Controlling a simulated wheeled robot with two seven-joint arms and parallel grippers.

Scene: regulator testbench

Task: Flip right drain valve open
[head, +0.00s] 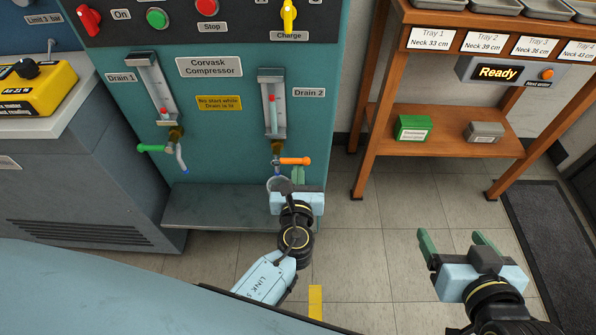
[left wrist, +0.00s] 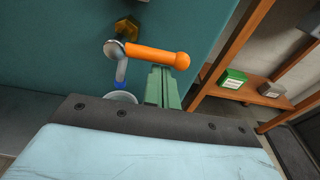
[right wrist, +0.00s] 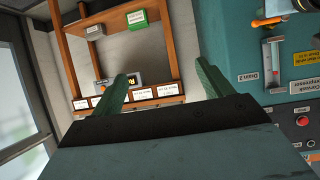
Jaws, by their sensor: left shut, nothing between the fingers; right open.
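The right drain valve, under the Drain 2 label, has an orange handle (head: 295,161) that points sideways to the right from its brass fitting. The handle also shows in the left wrist view (left wrist: 155,56) and at the top of the right wrist view (right wrist: 268,22). My left gripper (head: 298,175) is shut and empty, its green fingertips just below the handle. In the left wrist view the fingertips (left wrist: 161,70) overlap the handle's lower edge; I cannot tell whether they touch it. My right gripper (head: 455,239) is open and empty, away to the right over the floor.
The Drain 1 valve has a green handle (head: 151,149) pointing left. A cup (head: 275,184) is partly hidden behind my left gripper, under the Drain 2 spout. A grey ledge (head: 215,206) runs below. A wooden rack (head: 440,132) stands at right; floor between is clear.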

